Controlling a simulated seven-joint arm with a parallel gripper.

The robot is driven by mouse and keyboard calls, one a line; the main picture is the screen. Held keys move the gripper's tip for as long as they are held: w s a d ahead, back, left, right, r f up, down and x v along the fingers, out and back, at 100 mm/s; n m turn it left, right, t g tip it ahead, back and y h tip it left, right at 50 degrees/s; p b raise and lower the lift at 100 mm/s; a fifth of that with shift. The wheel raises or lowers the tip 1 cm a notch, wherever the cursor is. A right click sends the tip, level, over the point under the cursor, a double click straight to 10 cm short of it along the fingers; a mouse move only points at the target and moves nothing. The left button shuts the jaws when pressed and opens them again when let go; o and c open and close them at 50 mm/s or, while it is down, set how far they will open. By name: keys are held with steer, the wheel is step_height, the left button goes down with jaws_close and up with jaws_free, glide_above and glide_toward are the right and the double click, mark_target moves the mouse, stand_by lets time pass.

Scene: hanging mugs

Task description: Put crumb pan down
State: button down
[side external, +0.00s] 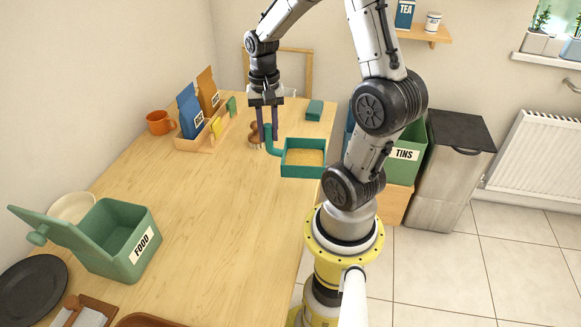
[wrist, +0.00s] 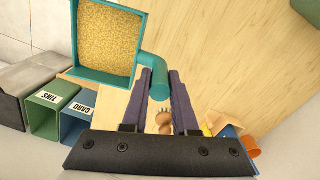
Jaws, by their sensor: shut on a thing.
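The crumb pan (side external: 302,172) is a teal square tray with a teal handle, filled with yellow-tan crumbs. It is level, near the table's right edge in the side view; whether it touches the table I cannot tell. In the wrist view the pan (wrist: 105,78) fills the upper left, with its curved handle (wrist: 158,78) between my fingers. My gripper (side external: 267,138) points down and is shut on the handle; in the wrist view my gripper (wrist: 160,82) shows two dark purple fingers, one on each side of it.
A brown wooden brush-like thing (side external: 254,132) stands beside my fingers. A wooden rack (side external: 190,143) with bags is to the left, and an orange mug (side external: 160,122) behind it. A green FOOD bin (side external: 118,240) stands open at front left. A TINS bin (side external: 408,155) stands off the table's right. The middle table is clear.

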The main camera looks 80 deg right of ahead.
steer(key=shift+m, duration=0.8)
steer(key=shift+w+d+f, duration=1.05)
steer(key=shift+d+f, duration=1)
steer(key=shift+d, duration=0.05)
steer(key=shift+w+d+f, duration=1.1)
steer(key=shift+d+f, duration=0.9)
steer(key=shift+d, duration=0.15)
steer(key=shift+w+d+f, duration=1.05)
steer(key=shift+d+f, duration=1)
steer(key=shift+d, duration=0.05)
steer(key=shift+f, duration=0.1)
steer(key=c, duration=0.7)
jaws_free()
